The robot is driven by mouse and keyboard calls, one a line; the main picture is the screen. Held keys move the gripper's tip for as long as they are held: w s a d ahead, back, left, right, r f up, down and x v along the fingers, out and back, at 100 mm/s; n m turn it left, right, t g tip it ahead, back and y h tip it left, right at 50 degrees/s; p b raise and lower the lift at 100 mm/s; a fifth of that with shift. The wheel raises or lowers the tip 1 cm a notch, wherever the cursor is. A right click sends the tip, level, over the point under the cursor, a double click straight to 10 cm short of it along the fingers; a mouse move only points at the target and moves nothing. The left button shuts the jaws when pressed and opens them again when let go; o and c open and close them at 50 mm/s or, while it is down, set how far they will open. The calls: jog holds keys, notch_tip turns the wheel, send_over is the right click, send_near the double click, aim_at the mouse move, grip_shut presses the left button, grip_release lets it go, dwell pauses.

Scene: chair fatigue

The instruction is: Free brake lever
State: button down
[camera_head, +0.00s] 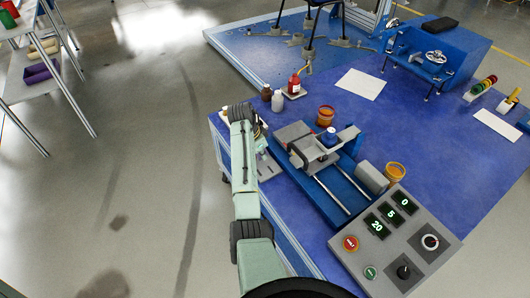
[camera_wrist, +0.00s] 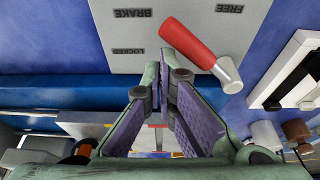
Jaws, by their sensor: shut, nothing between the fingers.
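The brake lever (camera_wrist: 190,42) shows in the wrist view as a red handle on a silver pivot (camera_wrist: 229,76). Its red end points up and left, between the printed words LOCKED and FREE. It is mounted on a grey plate (camera_wrist: 112,28) that also reads BRAKE. My gripper (camera_wrist: 172,72) is shut and empty, with its fingertips just below the red handle in the picture; I cannot tell whether they touch it. In the head view my arm hides most of the grey plate (camera_head: 267,170) and the lever cannot be made out.
A blue-railed fixture with a grey carriage (camera_head: 295,133) stands right of my arm. A control box (camera_head: 395,243) with green readouts sits at the front. Open floor lies left.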

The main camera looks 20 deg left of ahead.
jog(key=shift+s+a, duration=0.3)
jog(key=shift+a, duration=0.45)
jog(key=shift+s+a, duration=0.25)
jog(key=shift+a, duration=0.45)
jog(key=shift+a+p, duration=0.1)
jog(key=shift+p, duration=0.2)
